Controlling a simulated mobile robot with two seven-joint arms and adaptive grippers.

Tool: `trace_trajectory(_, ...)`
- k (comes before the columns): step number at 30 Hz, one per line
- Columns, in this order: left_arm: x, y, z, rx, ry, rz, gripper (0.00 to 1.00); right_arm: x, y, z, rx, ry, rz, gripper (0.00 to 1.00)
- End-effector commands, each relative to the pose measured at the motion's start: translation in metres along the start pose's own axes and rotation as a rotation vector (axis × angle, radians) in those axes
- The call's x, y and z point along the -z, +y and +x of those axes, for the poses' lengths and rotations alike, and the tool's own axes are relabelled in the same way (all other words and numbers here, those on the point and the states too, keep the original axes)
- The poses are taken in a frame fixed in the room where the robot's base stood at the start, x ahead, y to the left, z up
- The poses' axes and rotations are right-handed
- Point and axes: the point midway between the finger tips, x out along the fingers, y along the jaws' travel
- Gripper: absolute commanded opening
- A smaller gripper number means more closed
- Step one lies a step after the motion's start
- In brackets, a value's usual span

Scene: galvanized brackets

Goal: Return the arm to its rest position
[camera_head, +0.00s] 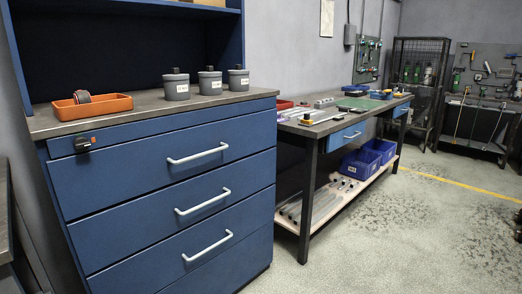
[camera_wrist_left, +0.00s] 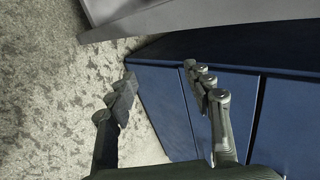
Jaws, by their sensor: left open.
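My left gripper (camera_wrist_left: 160,74) shows in the left wrist view, with its two dark jointed fingers spread apart. Nothing is between the fingers. Behind them in that view are a blue cabinet side or front (camera_wrist_left: 165,85) and speckled floor (camera_wrist_left: 45,95); the distance to them is hard to tell. Neither arm nor gripper shows in the head view, and my right gripper is in neither view.
A blue drawer cabinet (camera_head: 140,185) with shut drawers stands at the left. On its top are an orange tray (camera_head: 92,107) and three grey lidded pots (camera_head: 210,82). A workbench (camera_head: 335,125) with blue bins (camera_head: 361,165) stands beyond. The floor (camera_head: 400,235) at right is mostly clear.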

Motion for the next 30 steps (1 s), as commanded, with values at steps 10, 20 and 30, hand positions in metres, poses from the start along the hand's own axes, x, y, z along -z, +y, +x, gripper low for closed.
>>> trace_trajectory(10, -0.112, 0.138, 0.025, -0.301, -0.138, -0.324, 0.52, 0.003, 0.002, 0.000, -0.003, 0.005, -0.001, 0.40)
trace_trajectory(20, -0.024, 0.260, -0.032, -0.511, -0.099, -0.519, 0.52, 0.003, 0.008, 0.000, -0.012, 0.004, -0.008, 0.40)
trace_trajectory(30, 0.026, 0.308, -0.070, -0.614, -0.080, -0.610, 0.52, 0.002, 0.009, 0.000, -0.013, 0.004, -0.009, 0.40)
